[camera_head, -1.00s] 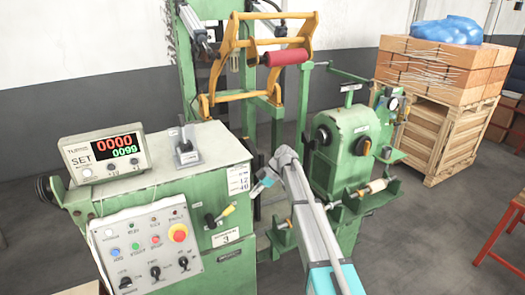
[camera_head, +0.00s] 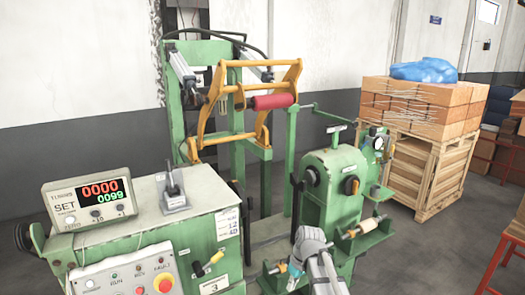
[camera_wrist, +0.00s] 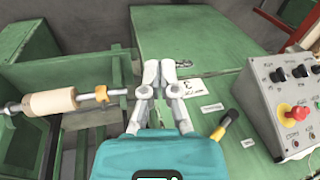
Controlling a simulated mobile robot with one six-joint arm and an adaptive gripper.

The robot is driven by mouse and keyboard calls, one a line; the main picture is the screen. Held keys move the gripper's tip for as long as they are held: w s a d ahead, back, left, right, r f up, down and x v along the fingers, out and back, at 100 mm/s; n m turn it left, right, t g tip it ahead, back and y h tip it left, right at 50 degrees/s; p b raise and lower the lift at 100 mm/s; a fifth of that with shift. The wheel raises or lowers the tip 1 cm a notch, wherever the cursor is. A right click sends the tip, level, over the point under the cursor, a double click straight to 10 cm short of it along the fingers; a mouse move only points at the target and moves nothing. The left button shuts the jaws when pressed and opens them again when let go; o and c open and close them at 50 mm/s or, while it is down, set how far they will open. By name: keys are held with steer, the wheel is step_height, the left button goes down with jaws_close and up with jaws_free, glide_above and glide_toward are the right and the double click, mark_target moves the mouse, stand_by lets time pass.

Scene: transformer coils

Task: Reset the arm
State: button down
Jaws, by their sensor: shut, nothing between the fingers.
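My gripper (camera_wrist: 158,70) shows in the wrist view with its two pale grey fingers close together in front of its teal body. It is shut and holds nothing. The green machine cabinet (camera_wrist: 190,50) fills the view beyond the fingers. A roller on a rod (camera_wrist: 52,102) lies to the left of the fingers. In the head view my arm (camera_head: 318,262) rises from the bottom edge, in front of the green winding machine (camera_head: 340,185). Its teal end is partly hidden there, and the fingertips are too small to tell.
A control panel with a red button (camera_head: 163,283) is at the lower left, under a digital counter (camera_head: 88,203). A yellow frame with a red roller (camera_head: 272,101) stands behind. Stacked boxes (camera_head: 425,105) on a wooden crate (camera_head: 425,175) are at right. Open floor lies between crate and machine.

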steer(key=s+d+m+h, duration=0.2)
steer(key=s+d+m, duration=0.5)
steer(key=s, duration=0.3)
steer(key=shift+d+f+t+h, duration=0.3)
steer(key=shift+d+t+h, duration=0.05)
steer(key=shift+t+h, duration=0.05)
